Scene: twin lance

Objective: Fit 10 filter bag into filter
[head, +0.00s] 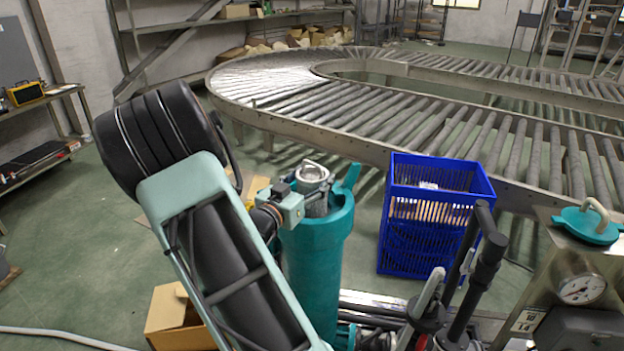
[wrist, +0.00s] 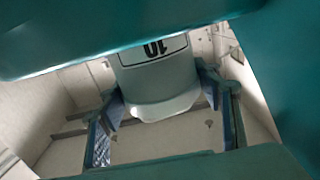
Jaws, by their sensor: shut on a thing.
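The filter (head: 312,275) is an upright teal cylinder in the middle of the head view. A grey filter bag (head: 315,205) with a light metal top stands upright at its mouth, its lower part hidden by the filter. My gripper (wrist: 165,103) is at the filter's top and shut on a pale cylinder marked "10", the 10 filter bag (wrist: 158,80). The label appears upside down in the wrist view, with a finger on each side of the bag. In the head view my arm partly covers the filter's left side. How deep the bag sits cannot be told.
A blue crate (head: 430,262) stands right of the filter. A teal lid with a handle (head: 588,226) and a pressure gauge (head: 580,288) are at the right. Dark pipes (head: 475,280) rise in front. An open cardboard box (head: 178,318) lies lower left. A roller conveyor (head: 440,125) runs behind.

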